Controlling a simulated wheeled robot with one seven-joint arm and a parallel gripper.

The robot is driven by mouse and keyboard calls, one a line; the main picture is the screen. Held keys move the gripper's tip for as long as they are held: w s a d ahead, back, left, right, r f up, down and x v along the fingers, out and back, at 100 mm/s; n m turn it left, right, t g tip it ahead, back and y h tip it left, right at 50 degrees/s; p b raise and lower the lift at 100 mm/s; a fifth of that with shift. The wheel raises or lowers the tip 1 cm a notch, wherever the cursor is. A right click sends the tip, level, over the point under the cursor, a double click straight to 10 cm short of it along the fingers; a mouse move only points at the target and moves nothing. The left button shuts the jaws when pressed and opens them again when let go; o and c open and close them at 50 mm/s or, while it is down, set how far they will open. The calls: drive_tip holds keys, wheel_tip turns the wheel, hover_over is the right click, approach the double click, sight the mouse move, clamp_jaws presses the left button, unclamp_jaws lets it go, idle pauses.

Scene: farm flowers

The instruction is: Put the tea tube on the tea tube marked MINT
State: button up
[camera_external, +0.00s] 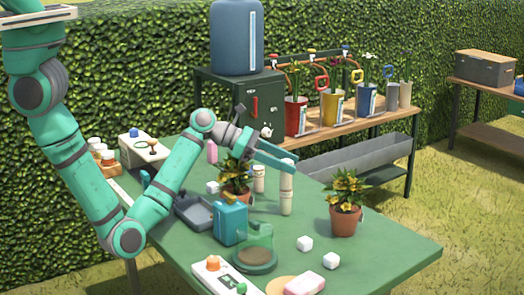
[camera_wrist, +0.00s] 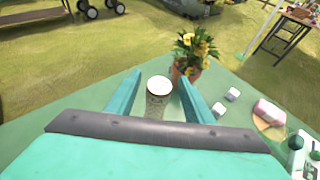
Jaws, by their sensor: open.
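A tall pale column of tea tube (camera_external: 286,190) stands upright on the green table, with bands along it. It looks like two tubes stacked end to end, but I cannot be sure. A shorter pale tea tube (camera_external: 259,178) stands to its left. No MINT lettering is legible. My gripper (camera_external: 289,165) is open around the top of the tall column. In the wrist view, a round white tube top (camera_wrist: 159,86) shows between the spread fingers of my gripper (camera_wrist: 160,76), with gaps on both sides.
A potted yellow-flowered plant (camera_external: 345,203) stands right of the column; another (camera_external: 236,178) stands left. A teal box (camera_external: 230,223), a glass-domed dish (camera_external: 255,248) and white cubes (camera_external: 305,243) are nearer the front. The table's right front corner (camera_external: 405,255) is clear.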

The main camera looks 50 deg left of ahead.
drive_tip(key=v, duration=1.1)
drive_tip(key=shift+s+a+r, duration=0.2)
drive_tip(key=shift+s+a, duration=0.05)
drive_tip(key=shift+a, duration=0.05)
drive_tip(key=s+a+f+m+t+y, duration=0.5)
drive_tip(key=a+f+m+y, duration=0.2)
drive_tip(key=a+f+y, duration=0.15)
drive_tip(key=s+d+f+m, duration=0.1)
drive_tip(key=s+m, duration=0.9)
drive_tip(key=s, duration=0.6)
drive_tip(key=s+d+f+m+y, duration=0.1)
drive_tip(key=s+d+f+m, duration=0.1)
drive_tip(key=s+m, duration=0.8)
drive_tip(key=s, duration=0.6)
drive_tip(key=shift+d+f+t, duration=0.2)
drive_tip(key=shift+t, duration=0.2)
